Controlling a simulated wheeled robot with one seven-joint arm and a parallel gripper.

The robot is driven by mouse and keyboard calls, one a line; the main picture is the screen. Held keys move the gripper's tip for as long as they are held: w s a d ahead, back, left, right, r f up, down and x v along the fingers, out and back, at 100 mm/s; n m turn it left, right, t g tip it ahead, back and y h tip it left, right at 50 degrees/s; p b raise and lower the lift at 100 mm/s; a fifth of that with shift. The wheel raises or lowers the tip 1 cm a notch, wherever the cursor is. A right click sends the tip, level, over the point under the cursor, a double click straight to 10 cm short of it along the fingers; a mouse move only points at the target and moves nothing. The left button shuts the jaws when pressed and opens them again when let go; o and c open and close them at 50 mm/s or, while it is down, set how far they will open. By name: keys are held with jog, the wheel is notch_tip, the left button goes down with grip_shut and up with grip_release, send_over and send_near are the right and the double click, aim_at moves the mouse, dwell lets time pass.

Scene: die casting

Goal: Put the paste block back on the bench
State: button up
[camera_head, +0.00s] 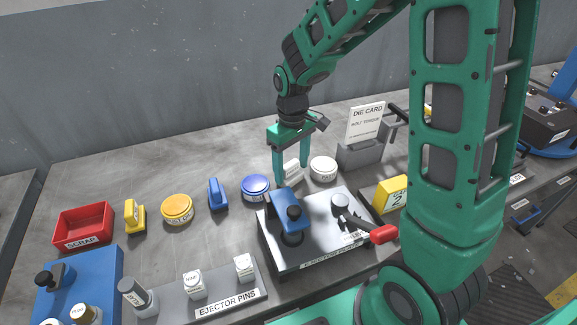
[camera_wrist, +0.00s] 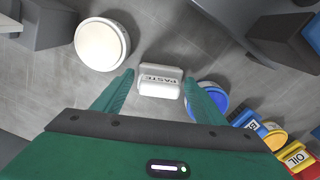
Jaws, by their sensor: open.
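The paste block (camera_wrist: 160,88) is a small white block with PASTE on its face. In the wrist view it lies between the tips of my gripper (camera_wrist: 158,78), with a gap to each finger. In the head view the block (camera_head: 292,174) appears to rest on the grey bench (camera_head: 110,185), partly hidden by a finger. My gripper (camera_head: 292,172) points down there, open, one finger on each side of the block. The exact height of the fingertips over the bench is hard to tell.
A white round tin (camera_head: 323,168) stands right of the block and a blue round tin (camera_head: 256,187) left of it. The ejector plate (camera_head: 320,250), with a blue tool and red-handled part, lies in front. The die card stand (camera_head: 360,152) is at the right.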

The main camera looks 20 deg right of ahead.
aim_at(292, 164)
notch_tip(292, 164, up, 12)
dwell(0.6)
jog(key=s+d+r+m, duration=0.1)
jog(key=s+d+m, duration=0.4)
jog(key=s+d, duration=0.55)
jog(key=s+d+f+m, duration=0.1)
jog(key=s+d+m, duration=0.2)
jog(key=s, duration=0.4)
jog(key=s+d+f+m, duration=0.1)
jog(key=s+d+m, duration=0.1)
jog(key=s, duration=0.6)
jog(key=shift+s+d+m, duration=0.3)
jog(key=shift+d+m, duration=0.1)
jog(key=shift+d, duration=0.25)
jog(key=shift+f, duration=0.1)
jog(key=shift+w+f, duration=0.25)
jog(key=shift+w, duration=0.4)
jog(key=shift+s, duration=0.1)
